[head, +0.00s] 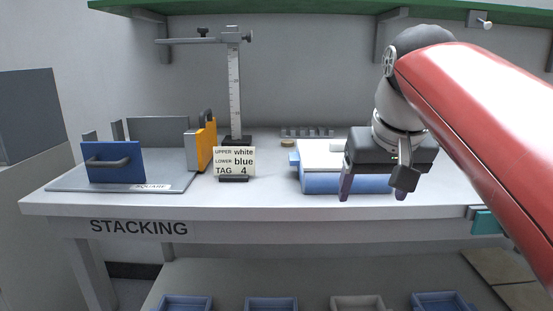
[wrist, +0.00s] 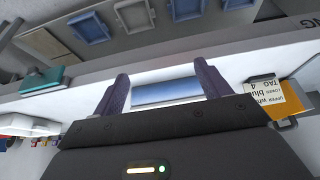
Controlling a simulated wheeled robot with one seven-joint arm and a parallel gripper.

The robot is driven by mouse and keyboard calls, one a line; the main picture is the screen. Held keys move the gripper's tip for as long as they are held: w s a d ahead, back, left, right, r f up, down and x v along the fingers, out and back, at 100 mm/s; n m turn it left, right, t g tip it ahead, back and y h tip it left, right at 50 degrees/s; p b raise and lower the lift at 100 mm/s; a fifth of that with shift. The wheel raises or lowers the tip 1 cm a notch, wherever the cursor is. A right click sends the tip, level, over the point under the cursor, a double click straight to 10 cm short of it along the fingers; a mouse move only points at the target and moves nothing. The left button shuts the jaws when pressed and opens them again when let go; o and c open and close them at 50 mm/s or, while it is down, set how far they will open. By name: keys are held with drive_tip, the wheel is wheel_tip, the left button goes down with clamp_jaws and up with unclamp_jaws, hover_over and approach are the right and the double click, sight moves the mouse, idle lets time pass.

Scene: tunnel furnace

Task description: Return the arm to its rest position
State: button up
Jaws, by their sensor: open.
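My gripper (head: 372,186) is open and empty, with its two fingers apart. It hangs from my red and grey arm at the right of the head view, over the front right part of the bench. Behind and left of it on the bench lies a blue and white stack (head: 318,182), partly hidden by the gripper. In the wrist view, both dark fingers of my gripper (wrist: 163,82) show, and a blue block face (wrist: 165,91) appears between them. I cannot tell from this view how far it is from the fingertips.
The bench (head: 270,205) holds a blue plate with a handle (head: 113,162), an orange block (head: 201,148), a sign card (head: 234,161) and a ruler stand (head: 235,95). A green shelf (head: 300,14) hangs above. Blue trays (head: 270,303) sit below. A teal object (head: 486,222) is at the right edge.

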drive_tip(key=s+f, duration=0.7)
drive_tip(key=f, duration=0.5)
drive_tip(key=s+f, duration=0.6)
drive_tip(key=f, duration=0.5)
wheel_tip(320, 180, down, 18)
drive_tip(key=w+d+b, duration=0.1)
drive_tip(key=b, duration=1.7)
drive_tip(key=shift+w+f+t, duration=0.25)
drive_tip(key=shift+w+t, duration=0.05)
drive_tip(key=shift+w, duration=0.05)
